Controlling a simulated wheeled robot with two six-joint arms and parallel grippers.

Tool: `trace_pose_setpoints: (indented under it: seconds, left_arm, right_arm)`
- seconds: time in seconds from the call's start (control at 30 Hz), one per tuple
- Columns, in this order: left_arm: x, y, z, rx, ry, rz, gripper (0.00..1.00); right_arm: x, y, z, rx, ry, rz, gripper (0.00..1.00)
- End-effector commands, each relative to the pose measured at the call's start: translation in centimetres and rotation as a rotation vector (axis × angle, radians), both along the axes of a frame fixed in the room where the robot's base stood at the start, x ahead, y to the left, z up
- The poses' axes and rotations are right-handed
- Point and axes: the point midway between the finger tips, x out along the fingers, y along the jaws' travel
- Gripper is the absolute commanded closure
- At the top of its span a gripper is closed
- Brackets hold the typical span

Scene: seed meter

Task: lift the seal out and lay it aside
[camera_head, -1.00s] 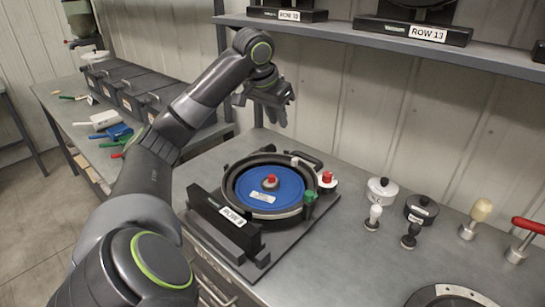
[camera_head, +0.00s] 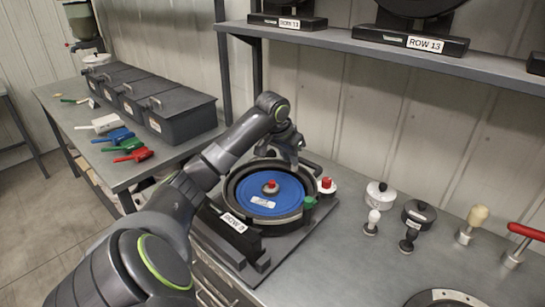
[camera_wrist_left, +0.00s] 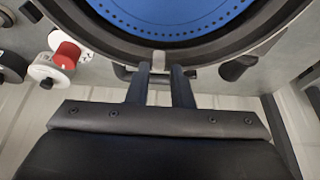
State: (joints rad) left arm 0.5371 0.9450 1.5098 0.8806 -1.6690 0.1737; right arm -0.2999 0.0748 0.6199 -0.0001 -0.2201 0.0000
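The seed meter housing (camera_head: 230,190) lies open on the bench, with a blue disc (camera_head: 285,192) in it and a red-topped knob (camera_head: 270,184) at its centre. A dark ring runs around the disc; I cannot tell for certain which part is the seal. My left gripper (camera_head: 296,160) is at the far side of the housing, pointing down. In the left wrist view its two fingers (camera_wrist_left: 160,72) stand apart, just outside the rim, with a small pale tab (camera_wrist_left: 159,59) between or just beyond their tips. Whether they touch it is unclear. My right gripper is not in view.
A green knob (camera_head: 309,203) and a red-topped white part (camera_head: 326,186) stand by the housing's right edge. Lidded pots (camera_head: 380,194) and handled tools (camera_head: 472,225) stand farther right. A shelf (camera_head: 370,43) hangs above.

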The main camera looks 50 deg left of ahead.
Motion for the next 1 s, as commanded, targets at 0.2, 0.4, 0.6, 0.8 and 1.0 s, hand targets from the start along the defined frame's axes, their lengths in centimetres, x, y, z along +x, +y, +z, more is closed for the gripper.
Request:
trace_pose_setpoints:
  seconds: [0.2,0.4,0.6,0.8,1.0]
  left_arm:
    - [1.4,0.0,-2.6,-0.002,0.002,0.0,0.8]
    - [1.7,0.1,-3.3,0.0,0.0,0.0,0.8]
    - [1.7,0.1,-3.3,0.0,0.0,0.0,0.9]
    - [1.7,0.1,-3.2,0.0,0.0,0.0,1.0]
    - [1.7,0.1,-2.9,0.0,-0.002,0.0,1.0]
  right_arm:
    - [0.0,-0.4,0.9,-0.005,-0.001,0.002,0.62]
    - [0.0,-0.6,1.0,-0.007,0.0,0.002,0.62]
    - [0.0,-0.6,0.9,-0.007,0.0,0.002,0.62]
    - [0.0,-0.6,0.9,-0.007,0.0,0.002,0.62]
    - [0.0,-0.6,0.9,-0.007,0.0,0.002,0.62]
